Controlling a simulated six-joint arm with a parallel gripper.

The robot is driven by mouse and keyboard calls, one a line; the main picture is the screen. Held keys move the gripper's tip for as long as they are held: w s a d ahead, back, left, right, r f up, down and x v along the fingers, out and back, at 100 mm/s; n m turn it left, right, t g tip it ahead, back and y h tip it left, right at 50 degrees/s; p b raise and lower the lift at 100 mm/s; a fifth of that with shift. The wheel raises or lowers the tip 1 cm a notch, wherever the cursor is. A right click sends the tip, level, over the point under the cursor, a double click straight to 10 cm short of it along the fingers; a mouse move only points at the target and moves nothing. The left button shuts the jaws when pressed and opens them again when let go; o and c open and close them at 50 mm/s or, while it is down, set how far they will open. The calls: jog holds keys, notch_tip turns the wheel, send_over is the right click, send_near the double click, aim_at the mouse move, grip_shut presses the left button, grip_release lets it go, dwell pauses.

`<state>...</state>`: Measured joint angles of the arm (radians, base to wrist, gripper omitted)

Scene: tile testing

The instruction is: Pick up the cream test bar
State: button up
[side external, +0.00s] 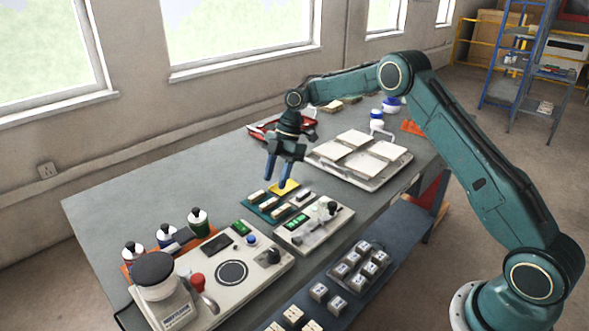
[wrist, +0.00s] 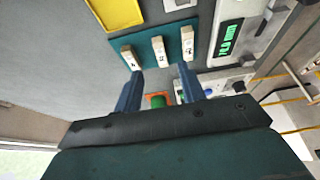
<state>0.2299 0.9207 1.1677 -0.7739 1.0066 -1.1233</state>
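Several small cream bars with dark marks lie side by side on a teal tray (wrist: 173,48) in the wrist view: a left bar (wrist: 131,58), a middle bar (wrist: 160,50) and a right bar (wrist: 187,43). I cannot tell which one the task means. In the side view, a cream bar (side external: 257,196) shows on the same tray, below and left of the fingertips. My gripper (side external: 277,184) points down above the bench near the tray and yellow pad. In the wrist view my gripper (wrist: 159,82) is open, its blue fingers apart with nothing held between them.
A yellow pad (side external: 285,187) lies behind the tray. An instrument with a green display (side external: 297,221) stands close to its right. A larger tester (side external: 212,272) and several bottles (side external: 198,219) are in front. A tray of pale tiles (side external: 379,180) lies behind. The bench's left side is clear.

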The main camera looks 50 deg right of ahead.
aim_at(270, 202)
jog(key=shift+a+f, duration=0.15)
jog(key=shift+f, duration=0.2)
jog(key=shift+x, duration=2.6)
jog(key=shift+s, duration=0.1)
grip_shut()
